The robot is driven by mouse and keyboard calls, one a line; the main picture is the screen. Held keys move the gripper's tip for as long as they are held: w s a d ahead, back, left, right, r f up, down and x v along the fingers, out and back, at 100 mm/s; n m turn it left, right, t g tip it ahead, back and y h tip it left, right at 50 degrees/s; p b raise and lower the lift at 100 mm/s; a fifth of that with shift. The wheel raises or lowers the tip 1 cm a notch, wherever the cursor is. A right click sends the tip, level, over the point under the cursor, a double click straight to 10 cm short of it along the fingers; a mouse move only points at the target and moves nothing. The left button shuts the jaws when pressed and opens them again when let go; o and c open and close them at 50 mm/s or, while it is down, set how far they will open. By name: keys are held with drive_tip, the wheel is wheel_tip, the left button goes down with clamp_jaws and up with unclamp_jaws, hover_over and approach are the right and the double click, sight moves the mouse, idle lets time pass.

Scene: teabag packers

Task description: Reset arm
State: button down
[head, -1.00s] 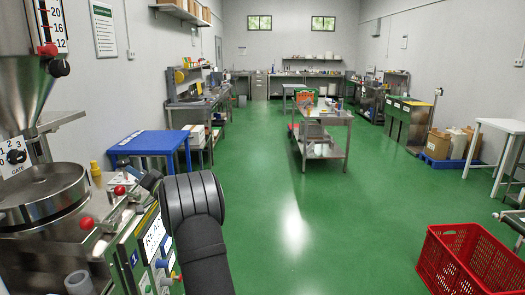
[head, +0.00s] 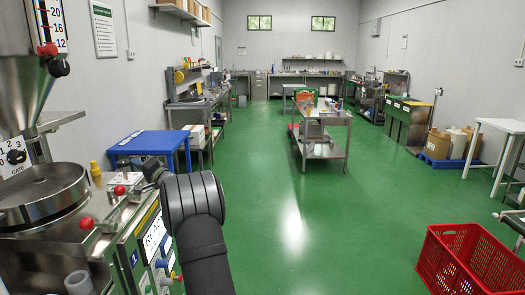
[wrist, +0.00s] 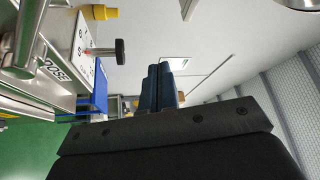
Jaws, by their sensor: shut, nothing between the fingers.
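My gripper (wrist: 159,70) shows in the wrist view as two dark blue fingers pressed together, with nothing between them. The fingers point up in that picture, toward the pale ceiling and wall. In the head view my black arm rises from the bottom, left of centre, and bends toward the machine at the left. The fingers cannot be made out there; only a dark part of my wrist end shows beside the machine's red-knobbed top.
The packing machine (head: 125,245) stands close at the left, with red knobs and a steel bowl (head: 45,195). A blue table (head: 150,142) is behind it. A red crate (head: 470,262) sits on the floor at the right. The green floor in the middle is clear.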

drive_tip(key=shift+s, duration=0.1)
drive_tip(key=s+d+f+n+g+y, duration=0.4)
drive_tip(key=s+d+f+n+y, duration=0.1)
drive_tip(key=s+d+n, duration=0.5)
drive_tip(key=w+a+r+n, duration=0.1)
drive_tip(key=w+a+r, duration=0.25)
drive_tip(key=a, duration=0.45)
drive_tip(key=w+a+r+m+t+h, duration=0.1)
drive_tip(key=w+m+t+h, duration=0.3)
drive_tip(key=w+m, duration=0.9)
drive_tip(key=shift+a+r+h, duration=0.15)
drive_tip(key=shift+r+h, duration=0.4)
drive_tip(key=shift+h, duration=0.55)
drive_tip(key=shift+w, duration=0.1)
